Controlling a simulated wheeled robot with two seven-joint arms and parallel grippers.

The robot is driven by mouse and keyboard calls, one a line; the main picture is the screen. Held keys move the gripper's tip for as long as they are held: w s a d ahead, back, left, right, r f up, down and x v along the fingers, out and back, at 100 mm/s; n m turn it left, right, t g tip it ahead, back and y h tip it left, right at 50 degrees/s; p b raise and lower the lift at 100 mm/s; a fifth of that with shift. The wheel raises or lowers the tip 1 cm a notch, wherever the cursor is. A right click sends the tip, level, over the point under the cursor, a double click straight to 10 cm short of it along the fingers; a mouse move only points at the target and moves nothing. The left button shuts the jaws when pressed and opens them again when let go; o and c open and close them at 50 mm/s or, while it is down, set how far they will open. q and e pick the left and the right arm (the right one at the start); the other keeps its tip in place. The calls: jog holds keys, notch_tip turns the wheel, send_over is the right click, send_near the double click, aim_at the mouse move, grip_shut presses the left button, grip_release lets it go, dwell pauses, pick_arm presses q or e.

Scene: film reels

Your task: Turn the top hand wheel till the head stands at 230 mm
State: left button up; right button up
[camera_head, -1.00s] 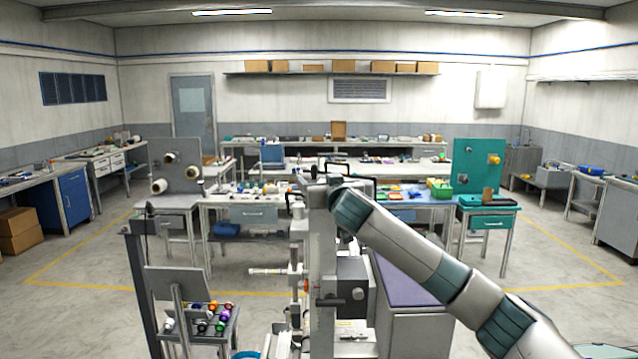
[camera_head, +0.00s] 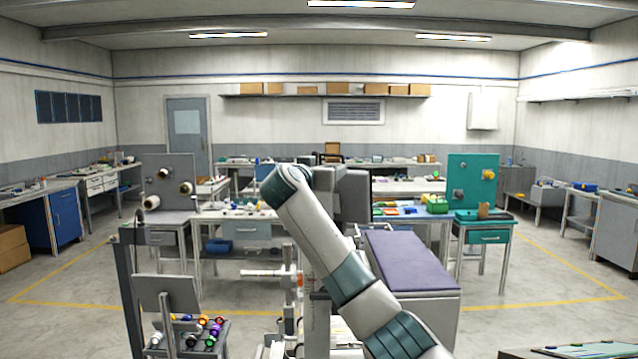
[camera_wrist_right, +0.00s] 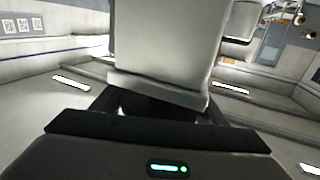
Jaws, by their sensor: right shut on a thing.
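The top hand wheel is hidden there. A dark grey block shows beside the bend of my arm; I cannot tell whether it is part of my wrist or of the machine. In the right wrist view my right gripper (camera_wrist_right: 158,108) has its fingers around a dark part, apparently the hand wheel, mostly in shadow. A large pale grey block (camera_wrist_right: 165,50) fills the view just beyond the fingers. The head's height and any scale cannot be read. My left gripper is out of view.
A purple-topped cabinet (camera_head: 408,262) stands right of the column. A rack (camera_head: 165,292) with several coloured rolls stands at the lower left. Benches line the back, with a teal panel (camera_head: 472,180) at right. Open floor lies on both sides.

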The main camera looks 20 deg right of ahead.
jog(key=shift+f+m+g+h, duration=0.15)
jog(key=shift+m+g+h, duration=0.35)
jog(key=shift+h, duration=0.1)
jog(key=shift+s+d+m+g+h, duration=0.2)
jog(key=shift+s+m+g+h, duration=0.05)
jog(key=shift+m+g+h, duration=0.5)
jog(key=shift+s+d+r+m+g+h+p, duration=0.1)
jog(key=shift+s+d+m+g+h+p, duration=0.1)
jog(key=shift+m+g+h+p, duration=0.55)
jog(key=shift+s+d+r+m+g+h+p, duration=0.1)
jog(key=shift+s+m+g+h+p, duration=0.1)
jog(key=shift+m+g+h+p, duration=0.5)
jog(key=shift+g, duration=0.3)
jog(key=o, duration=1.1)
jog(key=shift+c, duration=0.2)
